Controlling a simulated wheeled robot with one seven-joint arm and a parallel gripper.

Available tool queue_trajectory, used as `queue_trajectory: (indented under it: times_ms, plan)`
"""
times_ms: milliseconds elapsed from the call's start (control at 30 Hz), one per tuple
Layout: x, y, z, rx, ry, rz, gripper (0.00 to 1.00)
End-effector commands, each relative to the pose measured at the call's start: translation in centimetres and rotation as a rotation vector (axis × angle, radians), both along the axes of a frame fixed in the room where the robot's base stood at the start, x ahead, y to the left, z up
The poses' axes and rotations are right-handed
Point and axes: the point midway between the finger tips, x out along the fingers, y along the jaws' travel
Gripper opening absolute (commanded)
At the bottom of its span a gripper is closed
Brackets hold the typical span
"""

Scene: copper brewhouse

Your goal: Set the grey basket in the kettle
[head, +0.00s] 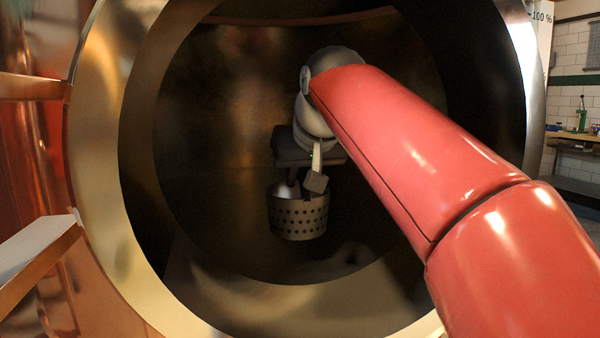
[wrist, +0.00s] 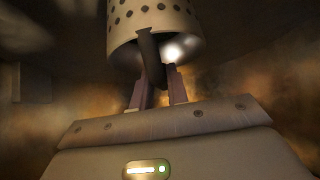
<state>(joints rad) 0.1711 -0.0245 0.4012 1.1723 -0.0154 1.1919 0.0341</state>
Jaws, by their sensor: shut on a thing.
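The grey basket (head: 298,214), a round can with rows of holes, hangs inside the kettle (head: 100,200), seen through the kettle's wide round opening. My gripper (head: 296,180) is above the basket and shut on it. In the wrist view the two fingers of my gripper (wrist: 158,92) close around the dark handle (wrist: 151,60) of the basket (wrist: 155,17). The basket looks upright in the head view. The kettle floor under it is dark, and I cannot tell whether the basket touches it.
The kettle's bright metal rim (head: 530,90) surrounds my red arm, which passes through the opening from the lower right. A pale ledge (head: 38,250) stands outside at the left. A workbench (head: 575,140) with small items is at the far right. Dark free room surrounds the basket.

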Motion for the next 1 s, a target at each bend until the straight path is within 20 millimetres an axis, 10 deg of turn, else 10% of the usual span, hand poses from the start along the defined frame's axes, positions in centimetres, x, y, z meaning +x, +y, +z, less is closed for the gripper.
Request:
queue_trajectory:
  times_ms: [1000]
  plan:
    - [0.0, 0.0, -1.7, 0.0, -0.002, 0.0, 0.0]
